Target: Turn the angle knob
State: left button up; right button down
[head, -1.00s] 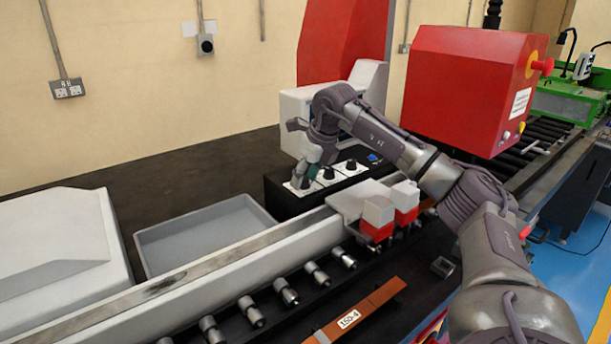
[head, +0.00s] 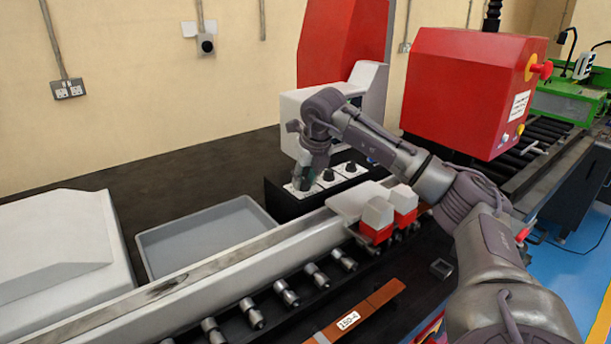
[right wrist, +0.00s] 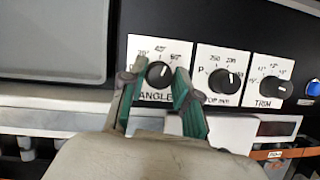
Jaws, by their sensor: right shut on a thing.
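The angle knob (right wrist: 159,74) is a black round knob with a white pointer line, on a white plate marked ANGLE, in the right wrist view. My right gripper (right wrist: 157,84) has its green-padded fingers on either side of this knob and is shut on it. In the head view the right gripper (head: 303,185) reaches down to the leftmost plate of the black control box (head: 285,205) and hides most of the knob. My left gripper is in neither view.
Right of the angle knob are a second knob (right wrist: 224,81) and the TRIM knob (right wrist: 274,90), then a blue button (right wrist: 313,88). A grey tray (head: 205,235) lies left of the box.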

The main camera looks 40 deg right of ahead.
jog(key=shift+r+m+h+p, duration=0.1)
jog(key=shift+m+h+p, duration=0.45)
jog(key=shift+m, duration=1.35)
jog(key=shift+h, duration=0.25)
jog(key=c, duration=0.8)
grip_release()
jog(key=shift+c, duration=0.2)
jog(key=shift+g, duration=0.3)
jog(key=v, duration=1.2)
